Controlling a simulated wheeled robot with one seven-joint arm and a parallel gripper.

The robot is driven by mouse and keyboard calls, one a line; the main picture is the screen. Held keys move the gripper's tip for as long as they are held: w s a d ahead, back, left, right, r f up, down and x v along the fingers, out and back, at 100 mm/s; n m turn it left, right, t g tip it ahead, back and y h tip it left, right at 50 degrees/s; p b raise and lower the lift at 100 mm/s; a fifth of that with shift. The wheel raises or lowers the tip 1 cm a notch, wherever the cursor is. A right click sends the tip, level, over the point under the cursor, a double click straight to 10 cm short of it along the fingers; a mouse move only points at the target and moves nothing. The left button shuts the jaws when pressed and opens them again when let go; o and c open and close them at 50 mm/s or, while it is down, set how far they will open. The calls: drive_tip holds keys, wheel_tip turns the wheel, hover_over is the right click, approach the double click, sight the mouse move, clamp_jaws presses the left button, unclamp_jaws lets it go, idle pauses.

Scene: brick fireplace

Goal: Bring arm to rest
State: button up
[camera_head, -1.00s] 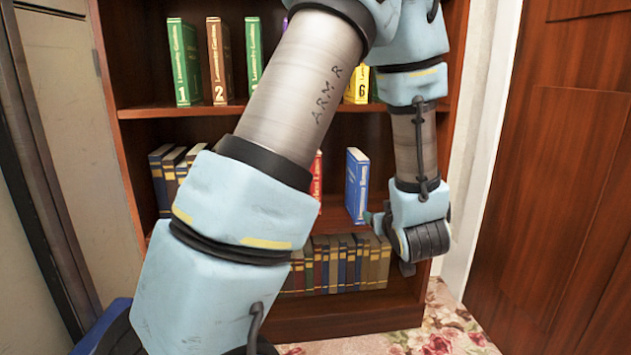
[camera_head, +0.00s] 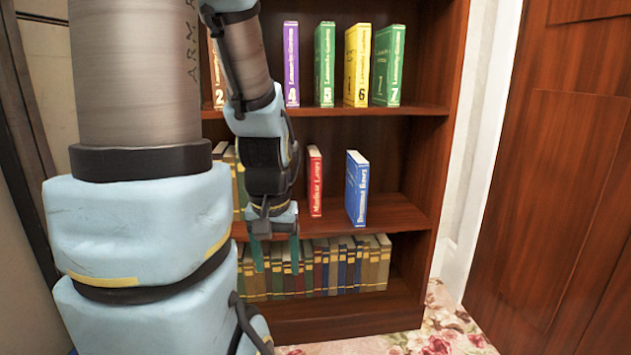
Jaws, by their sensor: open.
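My arm fills the left of the view, with a pale blue and grey body. My gripper (camera_head: 275,254) hangs pointing down in front of the bookshelf, at the height between the middle and bottom shelves. Its two greenish fingers are apart with nothing held between them. The gripper is left of the red book (camera_head: 315,182) and the blue book (camera_head: 357,188) on the middle shelf, and apart from both. Part of the shelf behind my arm is hidden.
The wooden bookshelf (camera_head: 425,170) holds numbered books on top, including yellow (camera_head: 357,66), purple (camera_head: 291,64) and green (camera_head: 388,66). Several old books (camera_head: 345,265) line the bottom shelf. A wooden door (camera_head: 570,150) stands right. Floral carpet (camera_head: 440,325) is clear in front.

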wheel_tip(320, 180, up, 38)
drive_tip(key=p, duration=3.6)
drive_tip(key=shift+w+d+p, duration=0.2)
drive_tip(key=shift+d+p, duration=0.05)
drive_tip(key=shift+p, duration=0.1)
